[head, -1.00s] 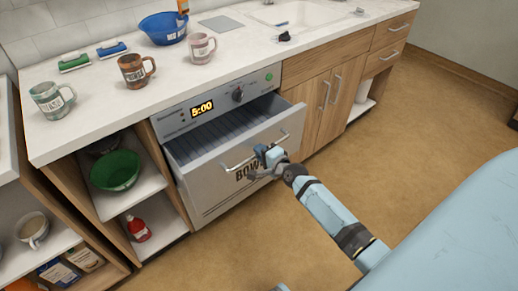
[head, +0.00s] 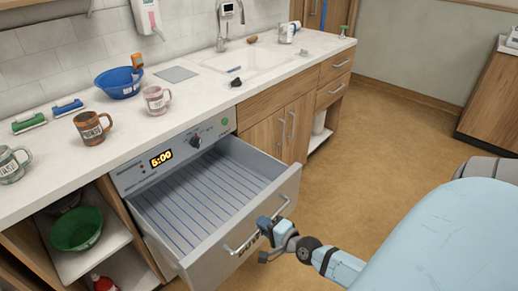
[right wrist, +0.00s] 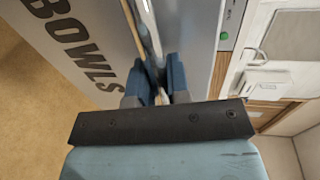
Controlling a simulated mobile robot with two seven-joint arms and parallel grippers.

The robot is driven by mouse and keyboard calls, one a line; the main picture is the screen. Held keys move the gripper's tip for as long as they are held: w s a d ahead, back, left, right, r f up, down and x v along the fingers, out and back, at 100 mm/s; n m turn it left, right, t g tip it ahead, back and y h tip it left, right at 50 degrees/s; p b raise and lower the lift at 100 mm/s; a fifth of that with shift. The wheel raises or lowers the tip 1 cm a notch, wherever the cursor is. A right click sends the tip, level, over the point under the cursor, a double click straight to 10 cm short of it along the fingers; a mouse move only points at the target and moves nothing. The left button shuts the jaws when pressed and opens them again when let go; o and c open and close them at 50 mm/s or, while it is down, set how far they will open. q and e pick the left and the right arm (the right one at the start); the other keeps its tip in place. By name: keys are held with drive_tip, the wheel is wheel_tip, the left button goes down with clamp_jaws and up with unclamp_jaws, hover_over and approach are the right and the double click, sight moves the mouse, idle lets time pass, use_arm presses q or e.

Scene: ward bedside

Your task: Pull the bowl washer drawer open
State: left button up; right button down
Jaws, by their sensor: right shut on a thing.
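The bowl washer drawer (head: 215,200) stands well out from the washer (head: 185,145) under the counter in the head view. Its ribbed inside is bare. My right gripper (head: 270,226) is shut on the bar handle (head: 243,241) at the drawer's front. In the right wrist view, the gripper's blue fingers (right wrist: 160,82) close around the handle, beside the drawer front (right wrist: 75,40) lettered "BOWLS". My left gripper is not in view.
The counter carries mugs (head: 92,128), a blue bowl (head: 118,84) and a sink (head: 245,62). A green bowl (head: 77,230) sits on an open shelf left of the washer. The floor (head: 375,115) right of the cabinets is clear.

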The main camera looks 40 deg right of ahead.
drive_tip(key=c, duration=1.1)
unclamp_jaws()
drive_tip(key=v, duration=1.4)
drive_tip(key=shift+p, duration=0.35)
